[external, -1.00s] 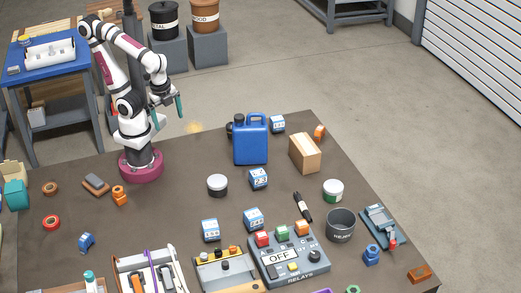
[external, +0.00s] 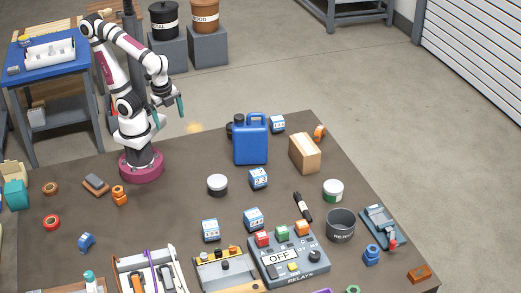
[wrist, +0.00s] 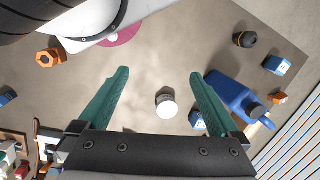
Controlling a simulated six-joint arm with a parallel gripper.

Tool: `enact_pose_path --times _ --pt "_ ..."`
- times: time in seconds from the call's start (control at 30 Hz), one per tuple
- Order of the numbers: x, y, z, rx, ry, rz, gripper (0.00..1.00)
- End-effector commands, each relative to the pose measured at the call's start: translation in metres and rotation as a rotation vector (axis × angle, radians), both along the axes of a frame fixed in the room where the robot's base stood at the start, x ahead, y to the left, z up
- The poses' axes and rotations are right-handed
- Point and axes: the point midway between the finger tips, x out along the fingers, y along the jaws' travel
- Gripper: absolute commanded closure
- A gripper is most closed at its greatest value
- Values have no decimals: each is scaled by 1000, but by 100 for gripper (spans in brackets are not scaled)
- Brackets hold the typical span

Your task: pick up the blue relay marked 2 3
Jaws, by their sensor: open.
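The blue relay marked 2 3 (external: 258,179) sits upright on the brown table, just in front of the blue jug (external: 250,140). In the wrist view a blue-and-white block beside the jug (wrist: 197,119), partly hidden by the right finger, appears to be this relay. My gripper (external: 169,113) is open and empty, held high above the far left side of the table, well away from the relay. Similar blue relays stand at the front (external: 253,219), front left (external: 210,230) and behind the jug (external: 277,123).
A white-lidded jar (external: 217,185) stands left of the relay. A cardboard box (external: 305,153) is to its right. The table between my base and the jar is mostly clear.

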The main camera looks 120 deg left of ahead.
Motion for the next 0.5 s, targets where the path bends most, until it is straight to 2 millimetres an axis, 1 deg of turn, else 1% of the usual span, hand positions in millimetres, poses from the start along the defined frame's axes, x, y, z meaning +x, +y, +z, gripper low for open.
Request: enact_pose_path --times 0.07,0.13,0.17,0.2,0.23,0.27,0.3,0.37,0.4,0.5 --pt "6 15 -7 109 96 -85 1" --pt "24 36 -15 299 219 -242 1" --pt "37 44 -19 396 266 -332 1" --pt "59 51 -24 526 319 -465 1" --pt "78 52 -29 621 347 -571 1" --pt "97 50 -35 709 368 -680 1" --pt "122 42 -46 814 383 -826 1" --pt "153 22 -66 940 387 -1035 1" --pt "169 7 -80 1004 382 -1161 1" --pt "192 -26 -113 1097 358 -1398 1"
